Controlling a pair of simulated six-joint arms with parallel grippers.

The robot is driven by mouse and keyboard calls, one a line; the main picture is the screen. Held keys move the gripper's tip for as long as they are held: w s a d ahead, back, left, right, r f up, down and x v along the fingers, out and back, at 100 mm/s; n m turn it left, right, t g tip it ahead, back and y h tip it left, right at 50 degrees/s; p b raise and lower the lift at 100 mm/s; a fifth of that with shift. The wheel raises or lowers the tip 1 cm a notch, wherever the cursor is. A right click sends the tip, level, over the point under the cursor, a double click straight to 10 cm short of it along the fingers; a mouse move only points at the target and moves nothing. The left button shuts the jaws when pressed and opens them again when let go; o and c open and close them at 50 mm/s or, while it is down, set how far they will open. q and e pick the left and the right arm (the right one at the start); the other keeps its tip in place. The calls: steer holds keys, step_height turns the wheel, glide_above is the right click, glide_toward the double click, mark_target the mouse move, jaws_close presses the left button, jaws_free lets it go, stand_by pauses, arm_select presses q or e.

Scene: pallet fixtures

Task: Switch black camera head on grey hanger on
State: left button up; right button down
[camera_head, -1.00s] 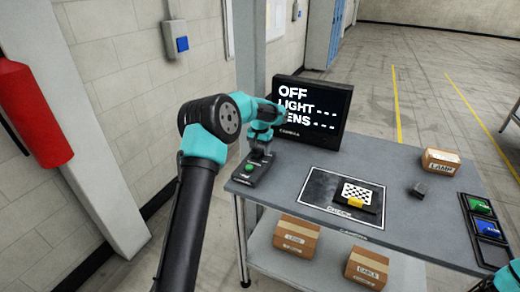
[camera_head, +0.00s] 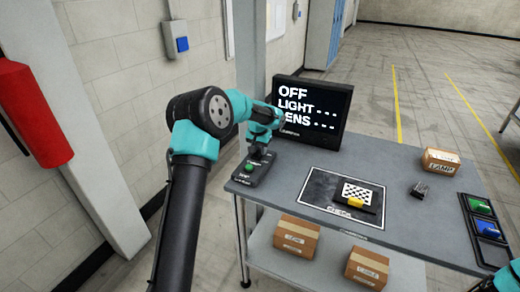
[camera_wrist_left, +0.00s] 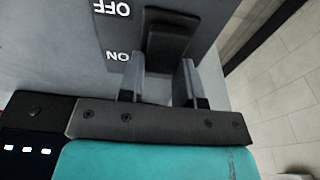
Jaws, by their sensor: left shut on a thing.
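My left gripper (camera_head: 259,150) is over a dark switch box (camera_head: 250,172) with a green button, at the left end of the table. In the left wrist view a black lever (camera_wrist_left: 170,42) stands on a grey panel marked OFF and ON. The left gripper (camera_wrist_left: 163,72) is shut on this lever, with a finger on either side of it. The monitor (camera_head: 312,112) behind reads OFF, with dashes after LIGHT and LENS. I cannot make out a camera head on a grey hanger. My right gripper is out of view.
A checkered board with a yellow part (camera_head: 357,194) lies on a dark mat (camera_head: 318,187). A small dark block (camera_head: 420,191), a cardboard box (camera_head: 440,162) and a tray with green and blue parts (camera_head: 484,232) are on the right. Boxes (camera_head: 297,236) stand on the lower shelf.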

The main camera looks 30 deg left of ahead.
arm_select(q)
steer(key=shift+s+r+t, duration=0.1)
steer(key=shift+s+t, duration=0.05)
steer(key=shift+t, duration=0.6)
steer(key=shift+s+r+t, duration=0.1)
steer(key=shift+s+t, duration=0.05)
steer(key=shift+t, duration=0.6)
steer(key=o, duration=0.9)
steer(key=shift+r, duration=0.1)
steer(key=v, duration=1.7)
steer(key=shift+s+d+r, duration=0.1)
steer(key=shift+d, duration=0.05)
